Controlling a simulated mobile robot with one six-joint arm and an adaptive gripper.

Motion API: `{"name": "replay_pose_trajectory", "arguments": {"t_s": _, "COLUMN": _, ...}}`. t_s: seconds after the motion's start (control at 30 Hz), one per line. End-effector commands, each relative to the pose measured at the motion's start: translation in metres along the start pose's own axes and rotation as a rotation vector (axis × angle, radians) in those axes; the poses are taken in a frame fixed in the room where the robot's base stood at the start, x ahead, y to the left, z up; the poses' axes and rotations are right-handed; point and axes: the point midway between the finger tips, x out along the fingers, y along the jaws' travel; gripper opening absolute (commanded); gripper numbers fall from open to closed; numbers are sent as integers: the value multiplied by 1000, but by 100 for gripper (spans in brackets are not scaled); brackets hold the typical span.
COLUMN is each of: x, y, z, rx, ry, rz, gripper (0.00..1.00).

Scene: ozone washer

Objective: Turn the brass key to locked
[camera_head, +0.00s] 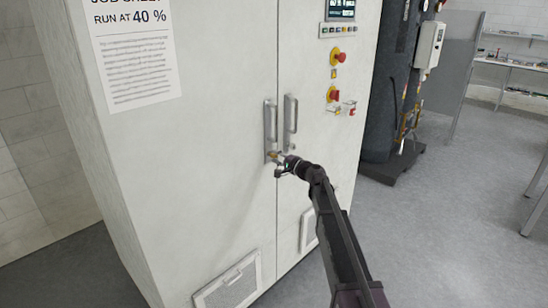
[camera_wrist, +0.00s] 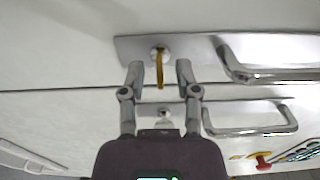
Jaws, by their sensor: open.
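The brass key (camera_wrist: 160,70) is in a round lock on a metal handle plate (camera_wrist: 130,48) of the cabinet door. In the wrist view my gripper (camera_wrist: 157,76) is open, with one finger on each side of the key and a gap to both. The key's flat bow points down in that view, toward my gripper's palm. In the head view my gripper (camera_head: 279,163) is at the lower end of the left door handle (camera_head: 270,122), and the brass key (camera_head: 273,155) shows only as a small spot there, mostly hidden.
A second handle (camera_head: 290,115) is on the right door, close to my gripper. Red buttons (camera_head: 333,94) and a small display (camera_head: 341,9) are higher on the right door. A job sheet (camera_head: 130,50) reads "RUN AT 40 %". The floor (camera_head: 440,210) to the right is clear.

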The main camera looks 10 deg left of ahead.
Motion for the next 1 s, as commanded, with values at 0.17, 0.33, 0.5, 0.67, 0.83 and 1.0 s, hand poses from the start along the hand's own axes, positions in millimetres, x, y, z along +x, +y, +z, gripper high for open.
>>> {"name": "replay_pose_trajectory", "arguments": {"t_s": 0.17, "x": 10, "y": 0, "z": 0, "rx": 0, "ry": 1, "rz": 0, "gripper": 41}}
{"name": "replay_pose_trajectory", "arguments": {"t_s": 0.33, "x": 10, "y": 0, "z": 0, "rx": 0, "ry": 1, "rz": 0, "gripper": 41}}
{"name": "replay_pose_trajectory", "arguments": {"t_s": 0.5, "x": 10, "y": 0, "z": 0, "rx": 0, "ry": 1, "rz": 0, "gripper": 38}}
{"name": "replay_pose_trajectory", "arguments": {"t_s": 0.67, "x": 10, "y": 0, "z": 0, "rx": 0, "ry": 1, "rz": 0, "gripper": 0}}
{"name": "replay_pose_trajectory", "arguments": {"t_s": 0.83, "x": 10, "y": 0, "z": 0, "rx": 0, "ry": 1, "rz": 0, "gripper": 0}}
{"name": "replay_pose_trajectory", "arguments": {"t_s": 1.0, "x": 10, "y": 0, "z": 0, "rx": -7, "ry": 1, "rz": 0, "gripper": 0}}
